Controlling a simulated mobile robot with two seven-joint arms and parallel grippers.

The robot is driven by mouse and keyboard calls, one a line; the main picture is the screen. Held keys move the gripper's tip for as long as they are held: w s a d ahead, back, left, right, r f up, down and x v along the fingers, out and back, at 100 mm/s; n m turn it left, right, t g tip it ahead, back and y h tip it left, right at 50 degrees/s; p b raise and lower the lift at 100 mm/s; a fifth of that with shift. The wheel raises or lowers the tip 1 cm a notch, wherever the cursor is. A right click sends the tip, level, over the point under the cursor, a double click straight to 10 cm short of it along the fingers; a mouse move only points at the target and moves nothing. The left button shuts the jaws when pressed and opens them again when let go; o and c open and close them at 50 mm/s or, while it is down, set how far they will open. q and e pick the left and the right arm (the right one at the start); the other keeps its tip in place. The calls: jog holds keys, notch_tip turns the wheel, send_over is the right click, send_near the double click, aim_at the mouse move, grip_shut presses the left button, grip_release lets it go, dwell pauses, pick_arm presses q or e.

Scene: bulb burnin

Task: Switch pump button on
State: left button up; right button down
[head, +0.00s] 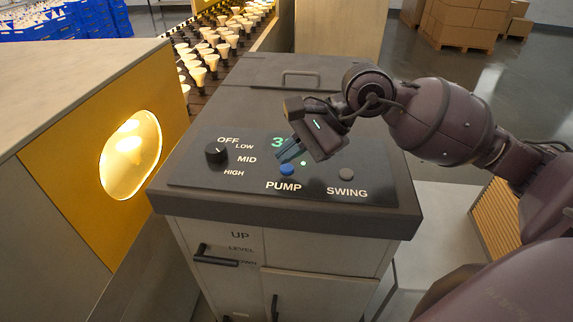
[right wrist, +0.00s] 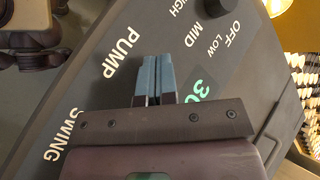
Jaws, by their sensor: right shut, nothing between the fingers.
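The control panel (head: 215,179) is the dark sloping top of a grey cabinet. The round blue pump button (head: 287,170) sits just above the PUMP label (head: 283,186). My right gripper (head: 289,153) is shut and empty, its blue-grey fingertips just above and behind the pump button in the head view. In the right wrist view the shut fingers (right wrist: 154,78) point at the panel near PUMP and hide the button. Whether they touch it, I cannot tell. A small pale green dot (head: 303,163) shows beside the button. My left gripper is not in view.
A grey swing button (head: 346,174) lies right of the pump button. A black knob (head: 215,152) marked OFF, LOW, MID, HIGH is at the left. A green display (head: 277,143) is partly hidden by my gripper. A black lever (head: 215,257) juts from the cabinet front.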

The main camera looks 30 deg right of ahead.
aim_at(288, 170)
jog(key=shift+r+p, duration=0.9)
jog(key=shift+r, duration=2.1)
